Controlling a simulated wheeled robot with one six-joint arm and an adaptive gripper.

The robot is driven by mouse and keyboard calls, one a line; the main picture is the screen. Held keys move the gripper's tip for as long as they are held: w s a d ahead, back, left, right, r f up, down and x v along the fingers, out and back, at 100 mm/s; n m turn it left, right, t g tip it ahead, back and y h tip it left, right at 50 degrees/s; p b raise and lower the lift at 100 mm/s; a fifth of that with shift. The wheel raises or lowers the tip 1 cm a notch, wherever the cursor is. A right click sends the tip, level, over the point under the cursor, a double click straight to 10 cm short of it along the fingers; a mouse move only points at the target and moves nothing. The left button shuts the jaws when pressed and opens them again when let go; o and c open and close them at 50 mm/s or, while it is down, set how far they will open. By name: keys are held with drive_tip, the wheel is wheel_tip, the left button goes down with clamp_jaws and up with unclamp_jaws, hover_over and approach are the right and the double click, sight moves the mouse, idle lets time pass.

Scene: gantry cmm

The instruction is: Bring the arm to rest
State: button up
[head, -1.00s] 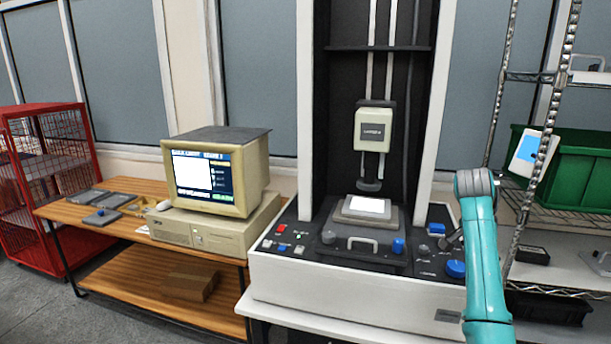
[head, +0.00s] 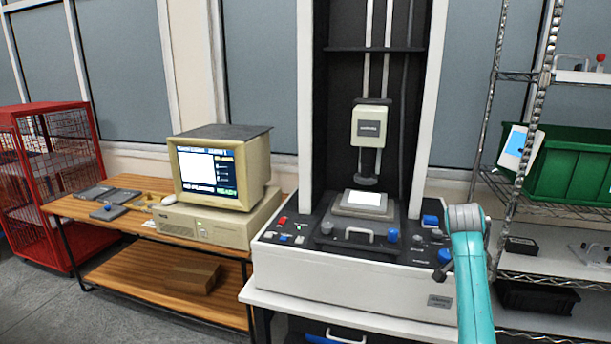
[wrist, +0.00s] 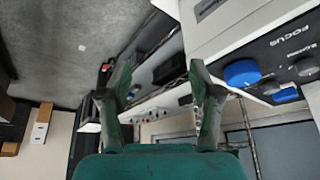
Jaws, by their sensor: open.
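My arm, teal, stands at the right of the head view, in front of the measuring machine's right side. My gripper (wrist: 163,92) shows in the wrist view with its two dark green fingers spread apart and nothing between them. The white and grey measuring machine (head: 345,282) fills the middle of the head view. In the wrist view its control panel, with a blue knob (wrist: 242,73) and the word FOCUS, is to the right of the fingers, apart from them.
A wooden bench (head: 185,237) with an old computer monitor (head: 215,172) stands left of the machine. A red wire cage (head: 55,180) is at the far left. A wire shelf holds a green bin (head: 575,165) at the right, close to my arm. Grey floor is clear at the lower left.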

drive_tip(key=s+a+f+n+t, duration=0.1)
drive_tip(key=s+a+f, duration=0.1)
drive_tip(key=f, duration=0.5)
drive_tip(key=s+a+f+n+t, duration=0.1)
drive_tip(key=s+a+f+n, duration=0.15)
drive_tip(key=f, duration=0.55)
drive_tip(key=s+a+f+n+t, duration=0.1)
drive_tip(key=s+a+f, duration=0.15)
drive_tip(key=f, duration=0.45)
drive_tip(key=s+a+f+n+t+y, duration=0.1)
drive_tip(key=s+a+f, duration=0.25)
drive_tip(key=s, duration=0.25)
drive_tip(key=s+a+f+n+t, duration=0.1)
drive_tip(key=s+a+f, duration=0.1)
drive_tip(key=s+f, duration=0.3)
drive_tip(key=s+a+f+n+t+y, duration=0.1)
drive_tip(key=s+a+f+n+t, duration=0.15)
drive_tip(key=s, duration=0.55)
drive_tip(key=s+a+r+n+t+y, duration=0.15)
drive_tip(key=s+a, duration=0.25)
drive_tip(key=s, duration=0.6)
drive_tip(key=s+a+r+n+t, duration=0.1)
drive_tip(key=s+a+r, duration=0.2)
drive_tip(key=s, duration=0.7)
drive_tip(key=s+a+r+n+t, duration=0.2)
drive_tip(key=s+r, duration=1.3)
drive_tip(key=r, duration=0.2)
drive_tip(key=shift+a+t+y, duration=0.15)
drive_tip(key=shift+t+y, duration=0.15)
drive_tip(key=shift+y, duration=0.15)
